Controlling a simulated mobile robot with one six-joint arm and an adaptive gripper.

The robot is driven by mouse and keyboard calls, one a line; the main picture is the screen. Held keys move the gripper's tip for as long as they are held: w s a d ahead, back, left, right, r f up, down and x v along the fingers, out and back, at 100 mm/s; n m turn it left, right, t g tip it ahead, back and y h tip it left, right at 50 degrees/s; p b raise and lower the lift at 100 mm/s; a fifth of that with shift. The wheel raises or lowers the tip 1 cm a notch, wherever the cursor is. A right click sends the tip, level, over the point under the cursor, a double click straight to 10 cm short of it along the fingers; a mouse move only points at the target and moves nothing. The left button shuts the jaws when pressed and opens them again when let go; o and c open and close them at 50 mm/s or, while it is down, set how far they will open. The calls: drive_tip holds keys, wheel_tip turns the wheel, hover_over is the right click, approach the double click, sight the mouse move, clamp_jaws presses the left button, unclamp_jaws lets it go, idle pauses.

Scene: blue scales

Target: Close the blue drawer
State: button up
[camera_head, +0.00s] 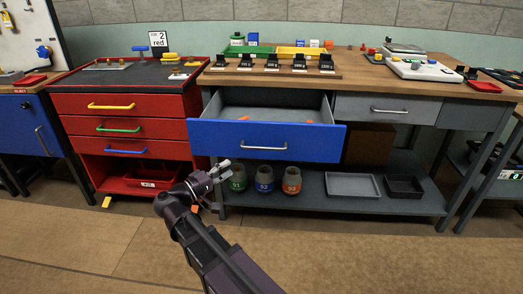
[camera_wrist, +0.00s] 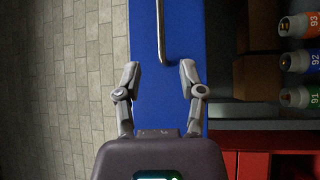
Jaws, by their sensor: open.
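The blue drawer (camera_head: 266,141) is pulled out from under the wooden worktop in the head view. Its grey inside shows, with small orange items in it. Its silver handle (camera_head: 264,148) runs across the blue front. My gripper (camera_head: 220,170) is in front of the drawer's lower left part, open and empty. In the wrist view the blue drawer front (camera_wrist: 150,85) lies beyond my gripper (camera_wrist: 160,72), and the handle (camera_wrist: 166,45) shows beyond and between the fingertips. I cannot tell whether my gripper touches the drawer.
A red cabinet (camera_head: 122,126) stands to the left. A closed grey drawer (camera_head: 388,109) is to the right. Jars (camera_head: 264,179) and a grey tray (camera_head: 352,185) sit on the shelf below.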

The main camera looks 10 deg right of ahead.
sight(262, 148)
drive_tip(key=shift+d, duration=0.15)
drive_tip(key=shift+p+x, duration=0.9)
drive_tip(key=shift+x, duration=5.9)
clamp_jaws()
